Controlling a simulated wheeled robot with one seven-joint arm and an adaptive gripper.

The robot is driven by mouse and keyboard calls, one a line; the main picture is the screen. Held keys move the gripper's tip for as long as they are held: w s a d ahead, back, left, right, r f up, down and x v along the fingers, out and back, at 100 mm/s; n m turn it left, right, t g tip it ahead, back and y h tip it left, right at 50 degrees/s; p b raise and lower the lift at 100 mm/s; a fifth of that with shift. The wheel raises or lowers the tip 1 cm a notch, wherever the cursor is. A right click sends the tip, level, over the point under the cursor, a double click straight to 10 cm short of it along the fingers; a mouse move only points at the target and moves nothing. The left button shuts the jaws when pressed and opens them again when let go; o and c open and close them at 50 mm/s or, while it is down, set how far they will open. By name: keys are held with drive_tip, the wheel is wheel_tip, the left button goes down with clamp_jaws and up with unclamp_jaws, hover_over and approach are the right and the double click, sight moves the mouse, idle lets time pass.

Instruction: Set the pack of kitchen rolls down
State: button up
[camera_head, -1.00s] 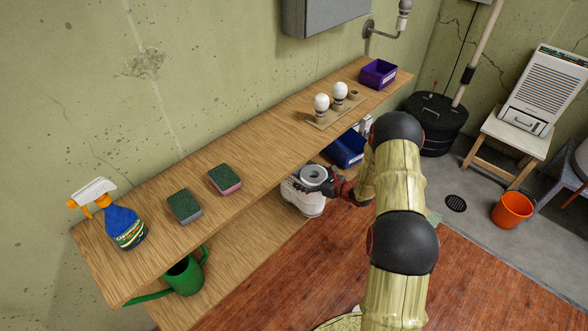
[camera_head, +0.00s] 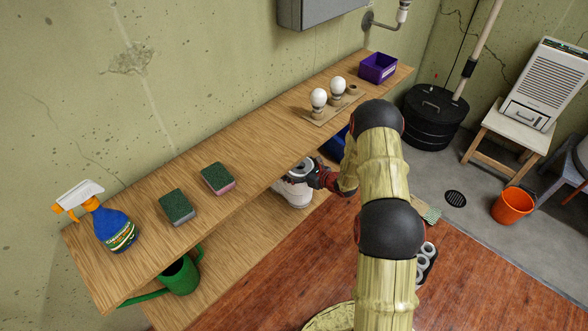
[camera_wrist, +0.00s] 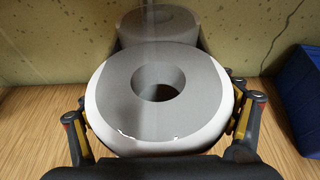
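The pack of kitchen rolls (camera_head: 293,194) is white and grey and stands upright, partly under the upper shelf's front edge, over the lower shelf. The wrist view shows the near roll (camera_wrist: 112,88) from above with its round hole, and a second roll (camera_wrist: 185,30) behind it. My gripper (camera_wrist: 162,118) has one finger on each side of the near roll and appears shut on it. In the head view my gripper (camera_head: 298,172) is at the top of the pack. The pack's underside is hidden, so I cannot tell whether it touches the shelf.
The upper shelf (camera_head: 262,140) hangs close over the pack. A blue bin (camera_wrist: 300,98) stands right of the pack; it also shows in the head view (camera_head: 336,144). A green watering can (camera_head: 181,276) is on the lower shelf at left. Bare lower shelf (camera_head: 222,248) lies between.

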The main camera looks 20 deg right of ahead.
drive_tip(key=o, duration=0.4)
drive_tip(key=shift+r, duration=0.1)
drive_tip(key=shift+s+d+r+p, duration=0.15)
drive_tip(key=shift+s+r+p, duration=0.05)
drive_tip(key=shift+s+p, duration=0.1)
drive_tip(key=p+v, duration=0.3)
drive_tip(key=v, duration=0.8)
drive_tip(key=shift+p, duration=0.3)
drive_tip(key=shift+s, duration=0.1)
